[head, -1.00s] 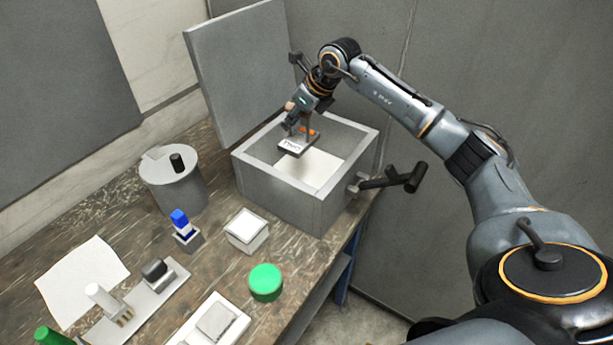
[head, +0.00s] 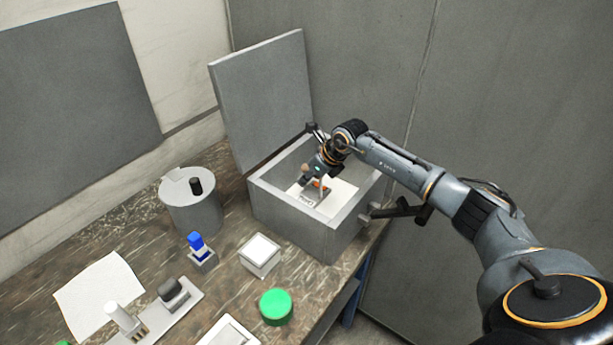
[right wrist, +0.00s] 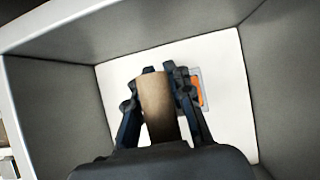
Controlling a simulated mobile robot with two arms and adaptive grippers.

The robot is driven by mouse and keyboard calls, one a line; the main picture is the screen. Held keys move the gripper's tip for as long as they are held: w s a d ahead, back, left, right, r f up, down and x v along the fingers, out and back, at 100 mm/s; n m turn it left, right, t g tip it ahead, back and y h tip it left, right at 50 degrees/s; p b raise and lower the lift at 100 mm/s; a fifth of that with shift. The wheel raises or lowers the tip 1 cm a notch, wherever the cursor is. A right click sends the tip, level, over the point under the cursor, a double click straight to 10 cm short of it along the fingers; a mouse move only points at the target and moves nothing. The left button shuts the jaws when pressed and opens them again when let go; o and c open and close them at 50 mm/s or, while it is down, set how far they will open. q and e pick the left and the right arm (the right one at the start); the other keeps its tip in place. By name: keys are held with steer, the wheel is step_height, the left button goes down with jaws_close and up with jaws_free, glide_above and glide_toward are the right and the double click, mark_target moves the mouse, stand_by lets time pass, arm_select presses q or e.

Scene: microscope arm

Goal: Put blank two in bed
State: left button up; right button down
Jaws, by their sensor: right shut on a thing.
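My right gripper (head: 317,180) reaches down inside the open grey box. My left gripper is out of view.
The grey box (head: 300,222) has walls around the bed and its lid (head: 262,95) stands open behind. A grey canister (head: 190,208), a blue-topped piece (head: 197,243), a white-topped block (head: 260,253) and a green disc (head: 276,305) stand on the bench.

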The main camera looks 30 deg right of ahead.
steer(key=shift+r, duration=0.15)
steer(key=c, duration=1.2)
jaws_free()
steer(key=shift+s, duration=0.1)
steer(key=b+v, duration=0.3)
steer(key=v, duration=0.7)
steer(key=shift+s+d+r, duration=0.1)
steer(key=shift+d+r, duration=0.05)
steer(key=shift+r, duration=0.05)
steer(key=shift+s+d+r, duration=0.1)
steer(key=shift+s+r, duration=0.25)
steer(key=shift+r, duration=0.25)
